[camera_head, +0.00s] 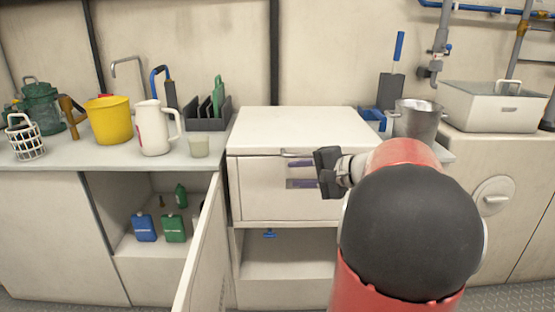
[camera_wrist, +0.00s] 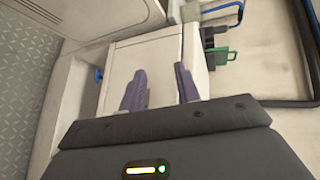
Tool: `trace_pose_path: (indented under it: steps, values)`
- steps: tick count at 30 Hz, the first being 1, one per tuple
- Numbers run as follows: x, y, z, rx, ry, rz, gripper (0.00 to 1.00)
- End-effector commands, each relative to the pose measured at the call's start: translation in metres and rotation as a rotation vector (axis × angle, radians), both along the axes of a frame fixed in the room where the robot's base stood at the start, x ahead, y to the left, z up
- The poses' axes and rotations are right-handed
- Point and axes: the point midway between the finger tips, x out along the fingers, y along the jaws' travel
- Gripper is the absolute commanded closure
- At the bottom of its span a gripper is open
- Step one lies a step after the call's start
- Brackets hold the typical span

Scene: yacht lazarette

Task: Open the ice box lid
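The white ice box (camera_head: 265,188) stands in the middle of the head view, built in between the counters. Its flat white lid (camera_head: 300,125) lies closed on top. A small metal handle (camera_head: 295,154) shows at the lid's front edge, partly behind my gripper. My gripper (camera_head: 302,173) is in front of the box's front face, just below the lid edge, with its purple fingers apart and nothing seen between them. The wrist view shows the same open fingers (camera_wrist: 160,88) with the white box (camera_wrist: 143,60) beyond them. I cannot tell whether a finger touches the box.
A cabinet door (camera_head: 203,245) stands open left of the box, with bottles inside the cabinet. The left counter (camera_head: 110,158) holds a yellow bucket (camera_head: 108,121) and a white jug (camera_head: 153,128). A metal pot (camera_head: 415,118) stands right of the lid. The lid top is clear.

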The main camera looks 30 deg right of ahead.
Motion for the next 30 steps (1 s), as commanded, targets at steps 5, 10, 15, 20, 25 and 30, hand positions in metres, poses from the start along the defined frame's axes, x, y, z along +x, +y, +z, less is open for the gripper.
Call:
trace_pose_path:
  steps: [5,10,15,20,25,30]
  values:
    - [-0.005,-0.084,0.007,0.104,-0.143,-0.159,0.67]
    - [0.003,-0.094,0.009,0.12,-0.172,-0.183,0.67]
    - [0.029,-0.086,0.006,0.121,-0.171,-0.181,0.67]
    - [0.052,-0.079,0.003,0.12,-0.17,-0.18,0.67]
    - [0.066,-0.075,0.0,0.12,-0.169,-0.181,0.67]
    - [0.069,-0.074,0.0,0.118,-0.17,-0.182,0.67]
